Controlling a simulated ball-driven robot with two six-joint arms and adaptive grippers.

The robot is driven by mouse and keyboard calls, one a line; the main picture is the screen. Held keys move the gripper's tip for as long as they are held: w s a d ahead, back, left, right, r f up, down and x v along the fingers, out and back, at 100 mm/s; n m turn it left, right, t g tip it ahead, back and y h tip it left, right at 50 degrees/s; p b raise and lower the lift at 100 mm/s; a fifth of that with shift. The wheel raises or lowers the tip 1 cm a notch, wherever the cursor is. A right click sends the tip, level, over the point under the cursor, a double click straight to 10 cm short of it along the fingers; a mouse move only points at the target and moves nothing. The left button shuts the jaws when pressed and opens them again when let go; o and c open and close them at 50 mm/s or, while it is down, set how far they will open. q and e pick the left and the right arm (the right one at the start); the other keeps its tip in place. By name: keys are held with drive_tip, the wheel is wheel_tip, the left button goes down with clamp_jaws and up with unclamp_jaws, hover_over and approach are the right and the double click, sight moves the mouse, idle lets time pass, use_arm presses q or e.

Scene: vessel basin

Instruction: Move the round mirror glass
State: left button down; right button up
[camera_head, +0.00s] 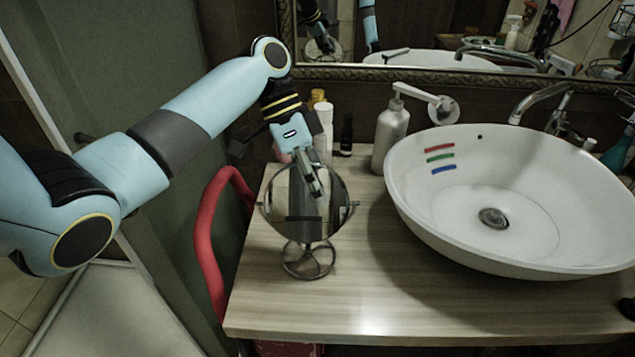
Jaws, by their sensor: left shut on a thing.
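The round mirror glass (289,222) is on a wire stand (308,260) with a ring-shaped base, on the wooden counter left of the basin. Its glass faces the camera and reflects dark shapes. My left gripper (316,188) reaches down from above and is shut on the upper edge of the round mirror glass. The fingers cover part of its top. My right gripper is not in view.
The white vessel basin (560,245) fills the right of the counter (350,315). A soap dispenser (391,135), a white bottle (323,125) and a dark bottle (347,136) stand behind. A red curved rail (207,235) is at the left. The front counter is clear.

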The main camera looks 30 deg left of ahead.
use_arm(q)
drive_tip(key=shift+w+a+f+g+h, duration=0.1)
drive_tip(key=shift+w+f+g+h, duration=0.05)
drive_tip(key=shift+g+h, duration=0.4)
drive_tip(key=shift+g, duration=0.25)
drive_tip(key=c, duration=1.4)
unclamp_jaws()
drive_tip(key=shift+a+r, duration=0.2)
drive_tip(key=v, duration=0.7)
